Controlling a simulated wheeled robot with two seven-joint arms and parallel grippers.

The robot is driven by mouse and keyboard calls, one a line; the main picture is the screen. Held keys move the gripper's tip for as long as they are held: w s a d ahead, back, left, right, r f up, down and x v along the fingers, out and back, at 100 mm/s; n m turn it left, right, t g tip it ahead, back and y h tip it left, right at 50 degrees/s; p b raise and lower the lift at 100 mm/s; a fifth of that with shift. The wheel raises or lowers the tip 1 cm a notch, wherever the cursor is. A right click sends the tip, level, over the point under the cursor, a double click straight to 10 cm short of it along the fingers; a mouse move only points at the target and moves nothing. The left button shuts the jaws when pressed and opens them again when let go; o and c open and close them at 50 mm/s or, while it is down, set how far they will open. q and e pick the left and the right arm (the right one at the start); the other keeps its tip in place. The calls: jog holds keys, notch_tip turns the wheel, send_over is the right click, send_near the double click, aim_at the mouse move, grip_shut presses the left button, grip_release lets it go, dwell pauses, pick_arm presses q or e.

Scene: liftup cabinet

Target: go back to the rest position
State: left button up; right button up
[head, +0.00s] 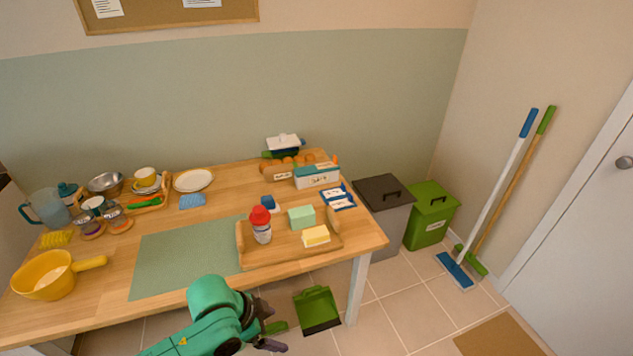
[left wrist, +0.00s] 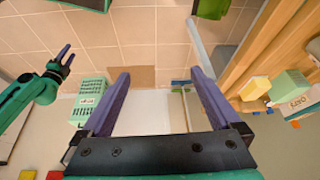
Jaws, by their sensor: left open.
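My left gripper (head: 268,326) is in front of the table's front edge in the head view, over the floor. Its green arm comes in from the bottom. In the left wrist view its two purple fingers stand wide apart, and the left gripper (left wrist: 160,74) has nothing between them. A second green arm at the left of the left wrist view is my right arm. Its right gripper (left wrist: 65,57) shows two dark fingers spread apart with nothing visible between them. The right arm does not show in the head view.
The wooden table (head: 205,215) carries a yellow pan (head: 45,280), a green mat (head: 185,260) and a wooden tray (head: 285,255) with a red-capped bottle (head: 261,226). A green dustpan (head: 317,309) lies on the floor. Bins (head: 431,216) stand right of the table.

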pick_arm(q)
jog(key=w+a+f+n+t, duration=0.2)
jog(key=w+a+f+n, duration=0.25)
jog(key=w+f, duration=0.3)
jog(key=s+a+f+n+y, duration=0.2)
jog(key=s+a+f, duration=0.1)
jog(key=a+f, duration=0.4)
jog(key=s+a+f+n+y, duration=0.1)
jog(key=s+a+f+n, duration=0.2)
jog(key=f, duration=0.6)
jog(key=s+f+g, duration=0.1)
jog(key=s+f, duration=0.3)
jog(key=s, duration=0.5)
jog(key=s+a+f+g+y, duration=0.1)
jog(key=s+f, duration=0.4)
jog(key=s, duration=0.4)
jog(key=s+f+n+g, duration=0.1)
jog(key=s+f, duration=0.3)
jog(key=s, duration=0.5)
jog(key=shift+s+a+f, duration=0.15)
jog(key=shift+s+a, duration=0.1)
jog(key=shift+a, duration=0.15)
pick_arm(e)
jog(key=shift+w+f, duration=0.1)
jog(key=shift+w, duration=0.45)
